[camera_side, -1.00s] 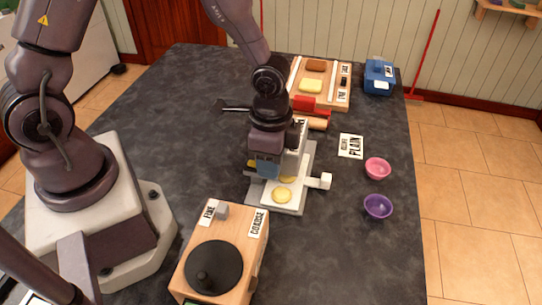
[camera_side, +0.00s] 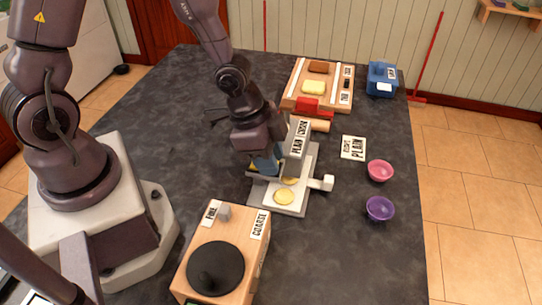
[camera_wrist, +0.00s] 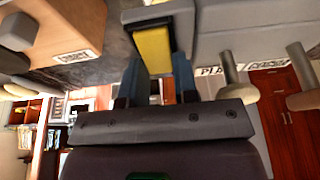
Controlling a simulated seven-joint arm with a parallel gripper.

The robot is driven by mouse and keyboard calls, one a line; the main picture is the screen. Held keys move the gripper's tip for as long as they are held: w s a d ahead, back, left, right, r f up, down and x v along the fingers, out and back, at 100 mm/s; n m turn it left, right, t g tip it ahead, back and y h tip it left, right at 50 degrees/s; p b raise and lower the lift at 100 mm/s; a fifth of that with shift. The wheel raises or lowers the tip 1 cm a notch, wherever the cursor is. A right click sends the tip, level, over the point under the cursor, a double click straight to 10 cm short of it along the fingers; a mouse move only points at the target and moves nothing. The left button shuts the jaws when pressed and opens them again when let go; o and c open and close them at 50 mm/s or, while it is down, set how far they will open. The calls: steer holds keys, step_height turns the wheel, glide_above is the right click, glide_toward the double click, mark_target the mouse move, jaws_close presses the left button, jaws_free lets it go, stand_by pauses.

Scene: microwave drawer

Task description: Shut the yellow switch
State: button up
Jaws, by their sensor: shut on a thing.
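The yellow switch (camera_wrist: 152,45) shows in the wrist view as a yellow bar on a grey mount. It lies between the two blue-grey fingers of my gripper (camera_wrist: 158,70), which is shut on it. In the side view my gripper (camera_side: 266,165) is at the left side of the grey device (camera_side: 290,207), beside its upright white label panel (camera_side: 299,138). The gripper and wrist hide most of the switch there, so its exact position cannot be told from that view.
A wooden box with a black dial (camera_side: 215,268) stands in front. A white knob (camera_side: 328,183) sticks out of the device's right side. Pink (camera_side: 380,170) and purple (camera_side: 379,208) bowls and a recipe card (camera_side: 353,147) lie to the right. A wooden tray board (camera_side: 333,108) and blue box (camera_side: 381,79) are behind.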

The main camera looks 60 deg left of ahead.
steer(key=o, duration=0.6)
steer(key=shift+o, duration=0.2)
steer(key=shift+r, duration=0.15)
steer(key=shift+v, duration=3.6)
steer(key=shift+s, duration=0.1)
